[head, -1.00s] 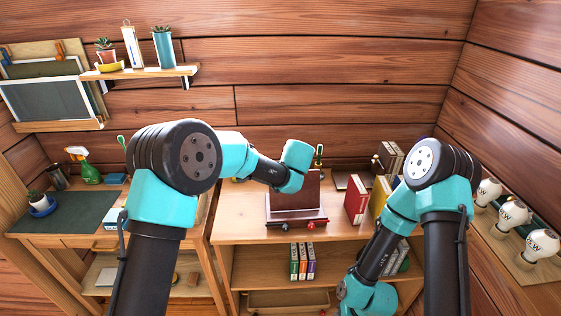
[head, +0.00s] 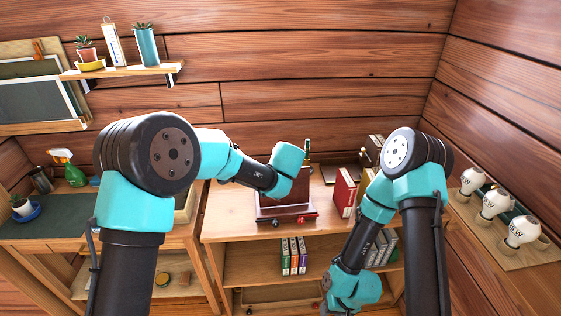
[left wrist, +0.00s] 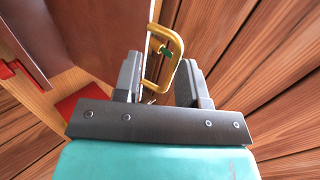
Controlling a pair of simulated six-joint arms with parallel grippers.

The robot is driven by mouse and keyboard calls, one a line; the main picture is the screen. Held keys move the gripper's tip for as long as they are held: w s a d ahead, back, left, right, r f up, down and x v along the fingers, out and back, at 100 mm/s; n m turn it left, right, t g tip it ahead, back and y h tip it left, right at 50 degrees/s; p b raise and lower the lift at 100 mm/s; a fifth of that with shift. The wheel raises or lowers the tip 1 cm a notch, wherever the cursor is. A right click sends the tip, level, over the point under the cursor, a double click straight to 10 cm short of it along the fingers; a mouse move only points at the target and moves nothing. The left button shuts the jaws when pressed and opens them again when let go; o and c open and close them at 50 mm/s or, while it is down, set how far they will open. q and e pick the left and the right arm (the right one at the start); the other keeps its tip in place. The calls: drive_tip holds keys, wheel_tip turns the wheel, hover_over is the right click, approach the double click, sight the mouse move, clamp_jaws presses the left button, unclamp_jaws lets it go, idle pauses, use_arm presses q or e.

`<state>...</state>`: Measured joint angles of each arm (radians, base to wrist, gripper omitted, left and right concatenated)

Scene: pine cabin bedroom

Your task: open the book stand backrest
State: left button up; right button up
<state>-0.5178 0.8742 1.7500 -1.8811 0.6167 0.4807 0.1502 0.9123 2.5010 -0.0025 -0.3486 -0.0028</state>
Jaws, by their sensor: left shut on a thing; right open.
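The dark brown book stand (head: 270,212) sits on the top of the wooden shelf unit. Its backrest panel (head: 301,190) stands raised, partly hidden behind my left wrist. In the left wrist view the panel (left wrist: 112,28) rises beside the fingers, with a brass handle (left wrist: 168,36) on its edge. My left gripper (left wrist: 160,62) is shut on this handle, which lies between its two dark fingers. In the head view its fingers are hidden by the wrist. My right gripper (head: 330,285) hangs low in front of the shelf unit, open and away from the stand.
A red book (head: 344,190) stands right of the stand, with more books behind. Several small books (head: 293,256) stand on the lower shelf. A desk with a green mat (head: 50,225) is at left. White bulbs (head: 495,203) line the right ledge. The unit's top is clear left of the stand.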

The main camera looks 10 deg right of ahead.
use_arm(q)
drive_tip(key=o, duration=0.3)
drive_tip(key=shift+s+a+f, duration=0.1)
drive_tip(key=shift+a+f, duration=0.05)
drive_tip(key=shift+f, duration=0.45)
drive_tip(key=shift+r, duration=0.1)
drive_tip(key=v, duration=1.7)
drive_tip(key=shift+d+r, duration=0.2)
drive_tip(key=shift+r, duration=0.3)
drive_tip(key=shift+s, duration=0.1)
